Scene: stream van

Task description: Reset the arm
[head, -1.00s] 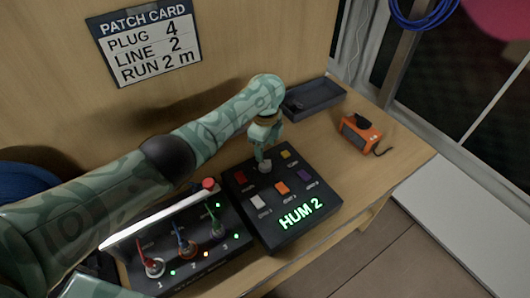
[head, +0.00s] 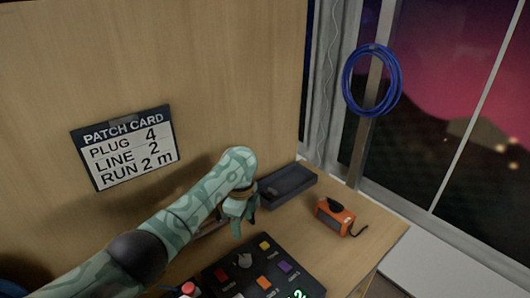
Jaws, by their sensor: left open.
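My left arm comes in from the left. My left gripper (head: 244,229) is open and empty, pointing down above the far edge of the black switch box (head: 222,270). The grey knob (head: 245,260) on that box stands just below and apart from the fingers. Red, yellow, orange and purple buttons show around the knob. A green lit display (head: 299,295) is cut off at the bottom edge. My right gripper is out of view.
A dark tray (head: 287,186) lies at the back of the wooden bench. An orange device (head: 335,216) stands to its right on clear bench top. A patch card (head: 125,148) is on the wall. A blue cable coil (head: 372,80) hangs by the window. A red button (head: 188,288) shows at the bottom.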

